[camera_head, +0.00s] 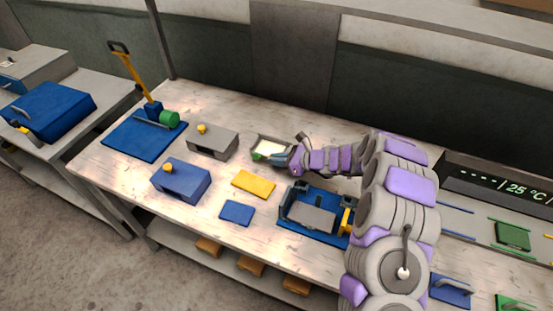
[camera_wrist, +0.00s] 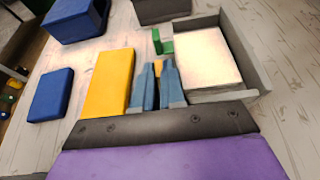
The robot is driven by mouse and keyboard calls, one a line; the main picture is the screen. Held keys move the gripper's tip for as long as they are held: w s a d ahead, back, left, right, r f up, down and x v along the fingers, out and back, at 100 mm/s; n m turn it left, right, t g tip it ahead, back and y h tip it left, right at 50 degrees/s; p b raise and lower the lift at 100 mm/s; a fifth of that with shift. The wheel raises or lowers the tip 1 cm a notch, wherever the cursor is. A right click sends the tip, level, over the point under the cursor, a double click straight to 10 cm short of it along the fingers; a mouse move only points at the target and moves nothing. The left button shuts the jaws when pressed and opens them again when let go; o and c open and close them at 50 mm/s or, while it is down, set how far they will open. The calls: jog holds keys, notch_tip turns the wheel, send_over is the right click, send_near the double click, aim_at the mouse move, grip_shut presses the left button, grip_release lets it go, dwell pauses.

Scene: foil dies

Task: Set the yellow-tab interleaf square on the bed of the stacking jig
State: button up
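A shallow grey tray (camera_head: 257,140) stands behind the yellow block. It holds pale interleaf sheets (camera_wrist: 207,58); green tabs (camera_wrist: 167,47) stick out on their left side. A small yellow tab (camera_wrist: 158,67) shows in the wrist view between my fingertips, in front of the green ones. My gripper (camera_wrist: 159,70) is at the tray's tab side, its blue-grey fingers a narrow gap apart. I cannot tell whether they press on the yellow tab. The stacking jig (camera_head: 285,222), with a blue base, a grey bed (camera_head: 311,217) and a yellow part at its right, stands in front; its bed looks bare.
A yellow block (camera_head: 253,184) and a flat blue block (camera_head: 237,212) lie left of the jig. A blue box (camera_head: 181,180) and a grey box (camera_head: 213,140) with yellow knobs stand further left. A blue lever press (camera_head: 145,138) is at the far left. My arm covers the bench's right part.

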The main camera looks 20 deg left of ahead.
jog(key=o, duration=0.5)
jog(key=shift+c, duration=0.2)
jog(key=shift+f, duration=0.1)
jog(key=d+r, duration=0.1)
jog(key=d+r+p, duration=0.1)
jog(key=d, duration=0.1)
jog(key=d+r, duration=0.1)
jog(key=shift+s+d+r+p, duration=0.2)
jog(key=shift+s+d+p, duration=0.1)
jog(key=shift+s+p, duration=0.1)
jog(key=p+v, duration=0.2)
jog(key=v, duration=1)
jog(key=shift+f, duration=0.25)
jog(key=shift+s, duration=0.15)
